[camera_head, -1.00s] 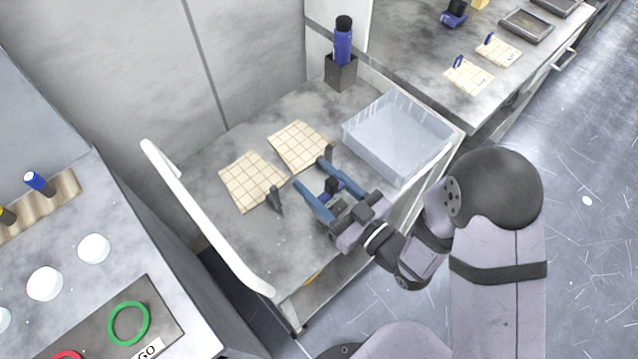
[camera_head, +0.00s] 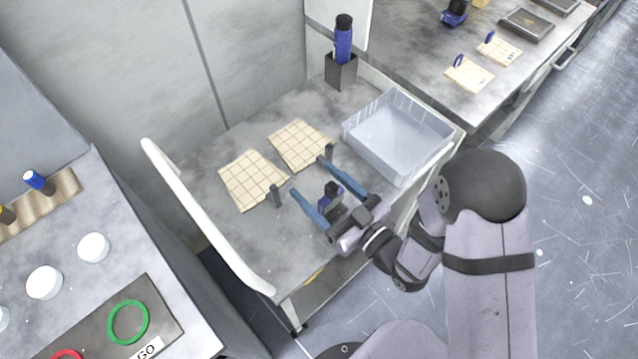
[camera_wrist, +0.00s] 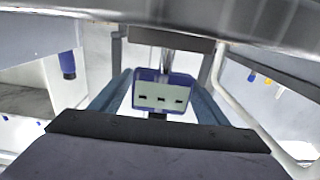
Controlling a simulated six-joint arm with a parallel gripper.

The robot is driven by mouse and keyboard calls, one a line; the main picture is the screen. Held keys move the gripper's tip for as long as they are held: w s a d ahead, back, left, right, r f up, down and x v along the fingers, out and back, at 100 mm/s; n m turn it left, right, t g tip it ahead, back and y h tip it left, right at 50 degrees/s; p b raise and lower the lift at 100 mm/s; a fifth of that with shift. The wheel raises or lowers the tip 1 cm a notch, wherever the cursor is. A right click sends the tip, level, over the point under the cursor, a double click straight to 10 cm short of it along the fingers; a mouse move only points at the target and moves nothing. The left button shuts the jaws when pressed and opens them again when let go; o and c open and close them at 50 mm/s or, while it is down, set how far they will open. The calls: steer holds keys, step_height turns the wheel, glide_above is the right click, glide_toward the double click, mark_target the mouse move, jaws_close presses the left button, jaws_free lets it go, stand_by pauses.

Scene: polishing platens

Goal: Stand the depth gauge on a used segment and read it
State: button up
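The depth gauge (camera_head: 332,193) is blue and dark and stands on the cart top, between the fingers of my gripper (camera_head: 301,175). In the wrist view the gauge (camera_wrist: 165,92) shows a pale display face with three dark marks. The blue fingers are spread wide on either side, with visible gaps to the gauge, so my gripper is open. Two tan gridded segments lie flat on the cart beyond the fingers: a left one (camera_head: 252,180) and a right one (camera_head: 299,145). I cannot tell how worn they are. The gauge's foot is partly hidden by my gripper.
A clear bin (camera_head: 398,138) is right of the gridded segments. A blue bottle-like item (camera_head: 343,42) stands in a dark holder (camera_head: 341,73) behind. A white rail (camera_head: 205,215) edges the cart at left. The right bench holds tan pads (camera_head: 468,76) with blue loops.

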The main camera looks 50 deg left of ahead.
mark_target(335, 199)
steer(key=d+b, duration=0.2)
steer(key=d, duration=0.4)
steer(key=shift+w+d+r, duration=0.15)
steer(key=shift+d, duration=0.05)
steer(key=shift+o, duration=0.4)
steer(key=shift+d+r, duration=0.1)
steer(key=shift+d, duration=0.35)
steer(key=shift+d+f+p, duration=0.25)
steer(key=shift+d+p, duration=0.2)
steer(key=shift+d, duration=0.05)
steer(key=shift+d+f+p, duration=1.05)
steer(key=shift+d+p, duration=0.2)
steer(key=shift+p, duration=1)
steer(key=shift+a, duration=0.1)
